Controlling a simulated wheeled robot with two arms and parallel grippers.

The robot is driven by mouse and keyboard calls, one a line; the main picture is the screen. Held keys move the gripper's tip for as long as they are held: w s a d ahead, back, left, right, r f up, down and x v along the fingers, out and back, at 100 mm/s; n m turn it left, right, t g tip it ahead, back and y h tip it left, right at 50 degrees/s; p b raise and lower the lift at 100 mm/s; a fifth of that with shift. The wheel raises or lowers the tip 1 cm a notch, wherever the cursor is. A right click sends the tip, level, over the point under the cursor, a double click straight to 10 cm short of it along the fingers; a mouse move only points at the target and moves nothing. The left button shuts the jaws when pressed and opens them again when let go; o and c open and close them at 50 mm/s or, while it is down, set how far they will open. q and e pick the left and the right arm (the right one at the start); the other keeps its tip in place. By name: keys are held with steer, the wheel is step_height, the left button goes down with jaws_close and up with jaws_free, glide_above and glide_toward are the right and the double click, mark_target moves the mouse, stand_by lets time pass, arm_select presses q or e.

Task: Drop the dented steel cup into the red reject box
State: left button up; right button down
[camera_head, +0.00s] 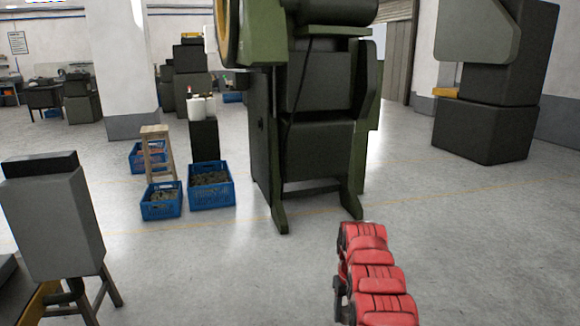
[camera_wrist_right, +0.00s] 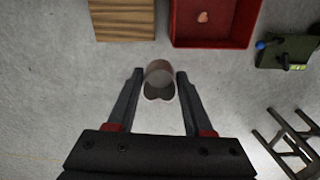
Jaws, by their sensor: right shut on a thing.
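In the right wrist view, my right gripper (camera_wrist_right: 160,74) is shut on the steel cup (camera_wrist_right: 159,73), which sits between its two fingertips. The cup looks greyish-brown, with a darker, notched shape at its lower edge; I cannot make out the dent clearly. The red reject box (camera_wrist_right: 246,40) is at the top of that view, beyond and to the right of the cup, apart from it. A small pinkish thing lies in the box. In the head view, red segments of my right arm show at the lower right, but the cup and box do not. My left gripper is not in view.
A wooden slatted thing (camera_wrist_right: 124,20) lies left of the box, and a dark green device (camera_wrist_right: 287,52) to its right. In the head view, a large green machine (camera_head: 312,110) stands ahead, with blue crates (camera_head: 211,200) to its left. Bare floor lies between.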

steer(key=s+a+f+n+b, duration=0.1)
steer(key=s+a+f, duration=0.2)
steer(key=f, duration=0.7)
steer(key=s+a+f+n+b, duration=0.2)
steer(key=s+a+f, duration=0.2)
steer(key=a+f, duration=0.3)
steer(key=s+a+f+n+b, duration=0.1)
steer(key=s+a+f, duration=0.3)
steer(key=f, duration=1)
steer(key=shift+a+n+b, duration=0.3)
steer(key=shift+a+b, duration=0.3)
steer(key=shift+s, duration=0.1)
steer(key=shift+c, duration=1.1)
jaws_free()
